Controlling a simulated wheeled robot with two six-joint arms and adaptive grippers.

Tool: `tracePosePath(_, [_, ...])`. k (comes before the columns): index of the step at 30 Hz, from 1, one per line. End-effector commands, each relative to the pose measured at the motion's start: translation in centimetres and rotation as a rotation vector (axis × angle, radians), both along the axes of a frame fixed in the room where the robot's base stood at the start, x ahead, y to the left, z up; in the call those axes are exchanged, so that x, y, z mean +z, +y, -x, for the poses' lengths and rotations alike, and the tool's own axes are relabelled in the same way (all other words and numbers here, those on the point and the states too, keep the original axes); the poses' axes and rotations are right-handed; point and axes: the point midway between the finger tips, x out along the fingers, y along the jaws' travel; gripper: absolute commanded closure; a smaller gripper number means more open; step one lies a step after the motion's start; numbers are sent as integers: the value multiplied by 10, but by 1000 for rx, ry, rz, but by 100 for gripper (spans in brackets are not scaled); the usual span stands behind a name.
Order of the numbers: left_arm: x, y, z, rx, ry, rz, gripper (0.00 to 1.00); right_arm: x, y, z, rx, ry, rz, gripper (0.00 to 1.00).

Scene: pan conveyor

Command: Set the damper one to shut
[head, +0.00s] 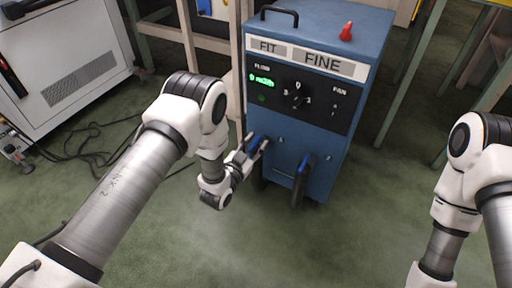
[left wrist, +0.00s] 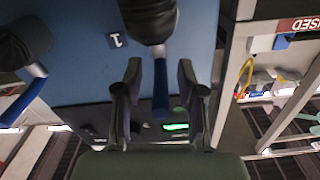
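The blue machine (head: 300,142) has two dampers low on its front, each a dark round pipe part with a blue lever. In the left wrist view, the damper beside the label "1" (left wrist: 117,41) has a dark body (left wrist: 148,18) and a blue lever (left wrist: 160,95). My left gripper (left wrist: 160,78) is open, with one finger on each side of this lever and gaps showing. In the head view my left gripper (head: 257,146) is at the left damper and partly hides it. The other damper's blue lever (head: 305,164) is to the right. My right gripper is out of view.
The machine's panel has a green display (head: 261,79) and a dial (head: 297,95); a red knob (head: 346,31) and a black handle are on top. A white cabinet (head: 65,75) stands at the left with cables on the floor. The green floor in front is clear.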

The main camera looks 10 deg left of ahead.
Motion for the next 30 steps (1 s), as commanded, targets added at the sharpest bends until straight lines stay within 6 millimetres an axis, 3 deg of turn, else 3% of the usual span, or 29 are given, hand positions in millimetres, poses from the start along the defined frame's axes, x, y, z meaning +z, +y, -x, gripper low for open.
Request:
tracePosePath(8, [1, -2, -6, 1, 1, 1, 61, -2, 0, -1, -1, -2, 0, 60])
tracePosePath(12, [1, -1, -6, 1, 1, 1, 100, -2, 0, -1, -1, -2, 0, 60])
tracePosePath(30, [1, 1, -6, -85, 1, 0, 100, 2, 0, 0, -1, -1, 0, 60])
